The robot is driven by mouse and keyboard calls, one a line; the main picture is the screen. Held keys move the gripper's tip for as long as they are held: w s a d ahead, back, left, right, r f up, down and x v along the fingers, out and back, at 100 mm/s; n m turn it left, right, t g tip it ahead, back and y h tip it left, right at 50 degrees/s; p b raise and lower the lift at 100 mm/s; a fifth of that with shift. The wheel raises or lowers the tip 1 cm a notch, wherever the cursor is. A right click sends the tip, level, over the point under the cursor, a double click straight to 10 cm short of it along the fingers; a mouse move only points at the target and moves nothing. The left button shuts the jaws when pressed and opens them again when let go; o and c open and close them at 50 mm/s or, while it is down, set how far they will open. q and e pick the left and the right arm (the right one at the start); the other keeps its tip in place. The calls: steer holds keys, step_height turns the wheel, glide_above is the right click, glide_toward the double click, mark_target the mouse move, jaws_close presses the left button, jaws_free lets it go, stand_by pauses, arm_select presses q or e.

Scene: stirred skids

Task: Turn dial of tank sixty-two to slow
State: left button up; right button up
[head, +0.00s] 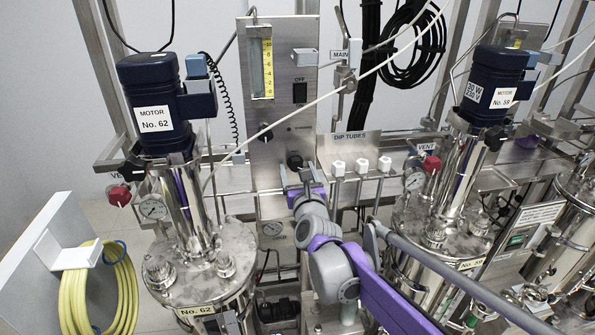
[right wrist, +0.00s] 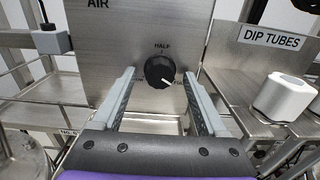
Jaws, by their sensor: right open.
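Tank No. 62 (head: 205,275) stands at the left, with its blue motor (head: 155,90) marked No. 62 above it. Right of it is a steel control panel (head: 285,115). A round black dial (head: 294,160) sits low on this panel. In the right wrist view the dial (right wrist: 158,72) has HALF printed above it, and its white pointer line aims right and slightly down, towards a partly hidden label. My right gripper (head: 295,176) is open in front of the dial. In its wrist view the fingers (right wrist: 158,84) stand either side of the dial, with no visible contact. My left gripper is not in view.
White-capped dip tubes (head: 362,166) stand right of the dial; one cap (right wrist: 283,95) is close to the right finger. The panel also has another black knob (head: 265,134) and a switch (head: 300,93). Tank No. 59 (head: 440,255) stands right. A yellow hose (head: 75,295) hangs left.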

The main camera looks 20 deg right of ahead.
jaws_close()
